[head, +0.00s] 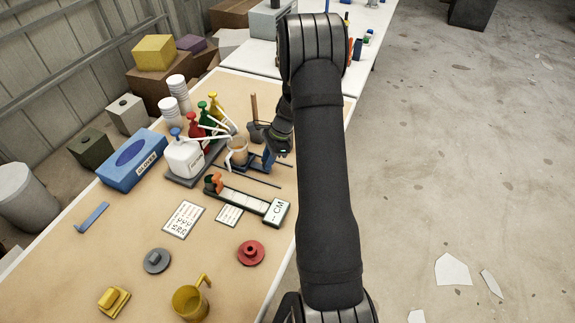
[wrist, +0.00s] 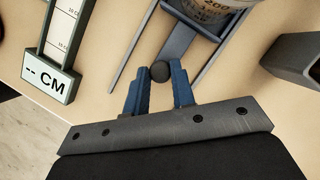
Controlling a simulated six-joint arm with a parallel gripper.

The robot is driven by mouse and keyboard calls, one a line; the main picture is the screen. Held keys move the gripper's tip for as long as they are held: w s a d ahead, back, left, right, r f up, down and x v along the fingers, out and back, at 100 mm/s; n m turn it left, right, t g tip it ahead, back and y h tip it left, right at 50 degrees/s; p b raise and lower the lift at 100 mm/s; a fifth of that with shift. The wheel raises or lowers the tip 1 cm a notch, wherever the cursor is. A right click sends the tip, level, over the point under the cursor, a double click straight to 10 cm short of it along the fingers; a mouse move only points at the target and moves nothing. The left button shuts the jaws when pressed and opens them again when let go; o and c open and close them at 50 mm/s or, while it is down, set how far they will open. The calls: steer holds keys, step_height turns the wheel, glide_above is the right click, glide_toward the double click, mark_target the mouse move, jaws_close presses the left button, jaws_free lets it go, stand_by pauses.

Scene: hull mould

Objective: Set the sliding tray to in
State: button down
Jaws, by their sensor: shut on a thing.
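The sliding tray (wrist: 180,40) is a dark blue-grey plate with a round black knob (wrist: 160,71) at its near end. A graduated cup (wrist: 208,8) stands on the tray's far part, cut off by the wrist view's top edge. My gripper (wrist: 161,76) has blue fingers shut on the knob, one on each side. In the head view my gripper (head: 268,158) is at the tray's right end, and the cup (head: 237,152) is just left of it. My arm and gripper hide part of the tray there.
Pump bottles (head: 184,158) stand left of the cup. A CM gauge (head: 275,212) lies in front of the tray. A blue glove box (head: 133,160), a red disc (head: 251,252) and a yellow jug (head: 190,302) are on the table.

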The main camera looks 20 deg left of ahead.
steer(key=shift+a, duration=1)
steer(key=c, duration=1.2)
jaws_free()
steer(key=shift+a, duration=0.15)
steer(key=shift+c, duration=0.2)
steer(key=shift+d+r, duration=0.15)
steer(key=shift+d, duration=0.05)
steer(key=v, duration=1.7)
